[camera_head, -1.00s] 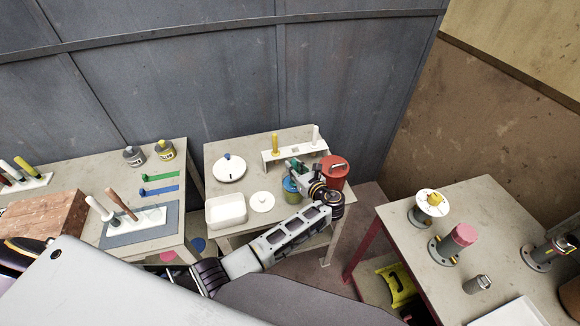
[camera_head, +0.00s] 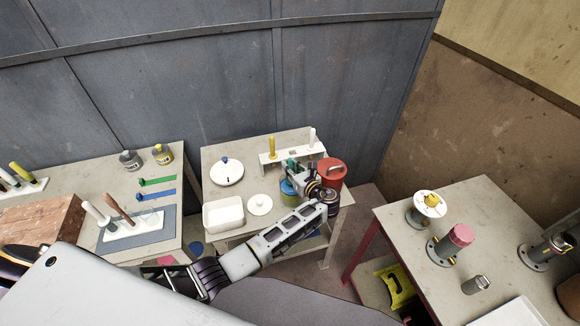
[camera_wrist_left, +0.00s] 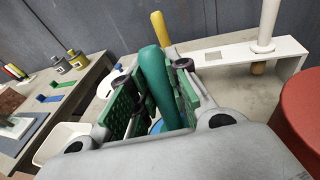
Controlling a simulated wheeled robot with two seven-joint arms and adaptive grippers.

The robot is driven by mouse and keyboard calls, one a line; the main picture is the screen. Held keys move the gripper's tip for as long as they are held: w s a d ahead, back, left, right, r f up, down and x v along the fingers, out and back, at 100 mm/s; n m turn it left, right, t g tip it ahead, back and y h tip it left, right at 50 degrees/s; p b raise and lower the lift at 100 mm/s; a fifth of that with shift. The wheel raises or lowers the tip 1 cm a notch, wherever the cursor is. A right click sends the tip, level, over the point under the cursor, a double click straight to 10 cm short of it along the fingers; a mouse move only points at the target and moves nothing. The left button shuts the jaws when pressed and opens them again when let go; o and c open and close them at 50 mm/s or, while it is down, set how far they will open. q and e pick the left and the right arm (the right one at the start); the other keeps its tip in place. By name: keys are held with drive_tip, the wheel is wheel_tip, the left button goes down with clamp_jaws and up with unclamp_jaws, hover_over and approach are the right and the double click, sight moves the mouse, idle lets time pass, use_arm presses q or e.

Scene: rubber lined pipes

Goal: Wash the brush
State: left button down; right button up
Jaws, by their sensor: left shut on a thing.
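My left gripper (camera_head: 294,170) is shut on the teal handle of a brush (camera_wrist_left: 159,84), which stands nearly upright between the green finger pads in the left wrist view. The brush's lower end is hidden by the fingers. The gripper is above a green pot (camera_head: 288,198) with a blue rim, and a bit of blue shows below the handle in the wrist view. I cannot tell whether the brush is inside the pot. A red container (camera_head: 332,172) stands just right of the gripper. My right gripper is not in view.
A white rack (camera_head: 268,156) behind the gripper holds a yellow-handled brush (camera_head: 272,146) and a white-handled one (camera_head: 312,138). A white basin (camera_head: 223,214), a white disc (camera_head: 260,204) and a round white dish (camera_head: 227,172) stand to the left. The right table (camera_head: 400,240) holds flanged pipes.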

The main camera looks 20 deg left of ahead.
use_arm(q)
drive_tip(key=shift+r, duration=0.15)
idle(0.3)
drive_tip(key=shift+w+a+r, duration=0.2)
drive_tip(key=shift+w+r, duration=0.05)
drive_tip(key=shift+r, duration=1.2)
drive_tip(key=shift+w+a+r, duration=0.15)
drive_tip(key=shift+w+r, duration=0.1)
drive_tip(key=shift+r, duration=1.25)
drive_tip(key=shift+w+a+r, duration=0.2)
drive_tip(key=shift+w+r, duration=0.05)
drive_tip(key=shift+r, duration=1.2)
drive_tip(key=shift+r, duration=0.1)
drive_tip(key=shift+r, duration=2.45)
drive_tip(key=shift+a, duration=0.1)
